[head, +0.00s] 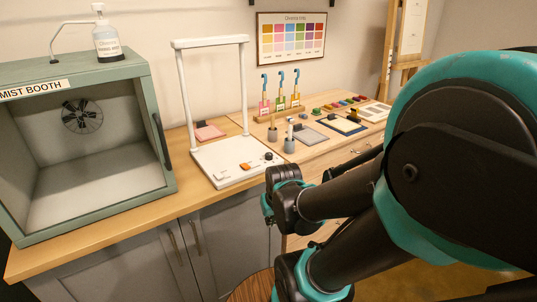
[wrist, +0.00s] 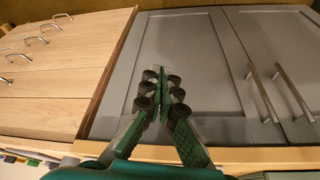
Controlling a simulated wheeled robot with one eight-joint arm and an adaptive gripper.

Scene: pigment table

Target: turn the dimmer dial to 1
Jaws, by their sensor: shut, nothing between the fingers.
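The dimmer dial looks to be the small dark round knob (head: 268,156) at the front right of the white lamp base (head: 215,172) in the head view. Its markings are too small to read. My gripper (wrist: 160,75) shows in the wrist view with its green fingers together and empty, in front of a grey cabinet door (wrist: 180,50). The dial cannot be made out in the wrist view. In the head view my arm covers the area right of the lamp, and I cannot make out the fingers there.
An orange switch (head: 246,166) sits left of the dial. The mist booth (head: 158,185) stands at left. The counter's front edge (wrist: 220,155) crosses the wrist view.

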